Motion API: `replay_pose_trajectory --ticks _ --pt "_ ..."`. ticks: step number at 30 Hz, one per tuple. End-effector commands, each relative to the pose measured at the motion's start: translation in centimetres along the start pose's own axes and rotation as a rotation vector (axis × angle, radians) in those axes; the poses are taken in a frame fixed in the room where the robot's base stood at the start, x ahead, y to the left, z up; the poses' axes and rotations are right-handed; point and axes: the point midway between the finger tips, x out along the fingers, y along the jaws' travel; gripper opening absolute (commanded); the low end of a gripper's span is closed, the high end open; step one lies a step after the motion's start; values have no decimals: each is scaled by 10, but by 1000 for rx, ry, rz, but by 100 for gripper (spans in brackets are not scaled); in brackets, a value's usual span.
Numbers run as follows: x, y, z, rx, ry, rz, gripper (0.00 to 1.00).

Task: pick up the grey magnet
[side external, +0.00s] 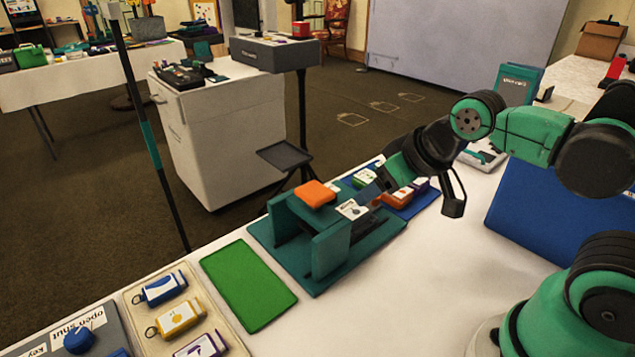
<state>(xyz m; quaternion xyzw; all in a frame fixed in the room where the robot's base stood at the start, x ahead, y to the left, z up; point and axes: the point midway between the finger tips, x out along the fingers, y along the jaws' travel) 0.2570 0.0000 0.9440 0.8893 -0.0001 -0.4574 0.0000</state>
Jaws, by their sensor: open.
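I cannot make out a grey magnet for certain in the side external view. My gripper (412,198) is open and tilted downward over the back part of the white table, above the right side of a blue tray (425,203). The tray holds small tags, among them an orange and white one (397,197) and a green and white one (364,178). My gripper's fingers and wrist hide part of the tray. I see nothing held between the fingers.
Left of my gripper, a teal stand (331,252) with upright walls carries an orange block (315,194). A flat green tray (248,284) and a beige tray (220,318) of key tags lie further left. A blue panel (535,218) stands at right.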

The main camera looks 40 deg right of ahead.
Motion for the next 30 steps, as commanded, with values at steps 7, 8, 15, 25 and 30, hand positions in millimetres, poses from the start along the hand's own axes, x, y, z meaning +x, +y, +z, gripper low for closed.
replay_pose_trajectory --ticks 7,8,15,25,30 --pt "0 0 0 0 0 0 57" --pt "0 0 0 0 0 0 57" --pt "0 0 0 0 0 0 97" --pt "-3 0 -3 0 0 0 100" --pt "-22 0 -16 0 0 0 100"
